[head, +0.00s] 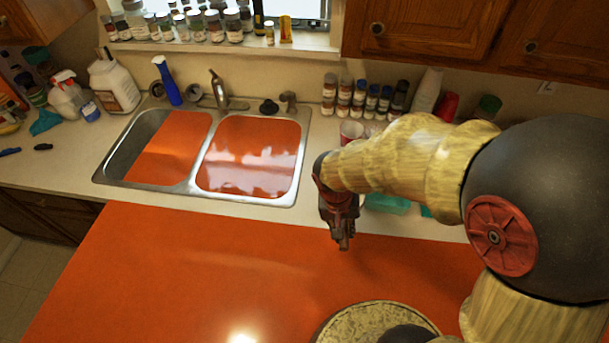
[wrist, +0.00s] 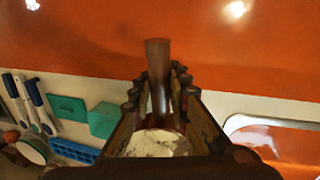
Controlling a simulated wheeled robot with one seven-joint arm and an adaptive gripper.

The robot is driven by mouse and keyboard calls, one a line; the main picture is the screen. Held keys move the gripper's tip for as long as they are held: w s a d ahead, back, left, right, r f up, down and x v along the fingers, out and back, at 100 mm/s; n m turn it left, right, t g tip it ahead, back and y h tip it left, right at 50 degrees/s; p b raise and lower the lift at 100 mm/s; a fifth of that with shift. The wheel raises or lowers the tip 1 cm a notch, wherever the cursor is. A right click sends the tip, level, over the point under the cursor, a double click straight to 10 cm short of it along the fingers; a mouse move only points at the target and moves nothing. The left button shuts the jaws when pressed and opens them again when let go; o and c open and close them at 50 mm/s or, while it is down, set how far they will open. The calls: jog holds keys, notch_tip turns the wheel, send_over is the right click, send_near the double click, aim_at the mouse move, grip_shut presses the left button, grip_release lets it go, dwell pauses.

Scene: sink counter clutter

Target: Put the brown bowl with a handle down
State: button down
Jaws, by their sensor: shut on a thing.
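My gripper (head: 343,238) hangs above the orange surface (head: 200,270), near its far edge by the counter. In the wrist view its two fingers (wrist: 160,88) are shut on the brown bowl with a handle. The brown handle (wrist: 158,62) sticks out past the fingertips. A rounded pale patch (wrist: 155,144) between the finger bases looks like part of the bowl, but the gripper hides most of it. In the head view I cannot clearly tell the bowl from the dark gripper. I cannot see any contact between the bowl and the orange surface.
A double sink (head: 197,188) with orange panels in its basins lies beyond the orange surface. Jars (head: 358,98) and cups stand at the back right. Teal boxes (wrist: 103,120) and several utensils (wrist: 36,105) lie on the counter. The orange surface's left and middle are clear.

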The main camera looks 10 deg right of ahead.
jog(key=shift+w+a+f, duration=0.1)
jog(key=shift+w+a, duration=0.05)
jog(key=shift+a, duration=0.05)
jog(key=shift+w+f+m, duration=0.2)
jog(key=shift+w+m, duration=0.2)
jog(key=w+f, duration=0.3)
jog(key=w, duration=0.1)
jog(key=w+a+f, duration=0.1)
jog(key=w+f, duration=0.1)
jog(key=w, duration=0.2)
jog(key=w+a+f, duration=0.1)
jog(key=w+f, duration=0.2)
jog(key=w, duration=0.1)
jog(key=shift+w+f, duration=0.1)
jog(key=shift+f, duration=0.2)
jog(key=shift+w+f, duration=0.3)
jog(key=shift+f, duration=1.65)
jog(key=shift+f, duration=0.1)
jog(key=shift+f+b, duration=0.15)
jog(key=shift+b, duration=0.2)
jog(key=c, duration=1.8)
grip_release()
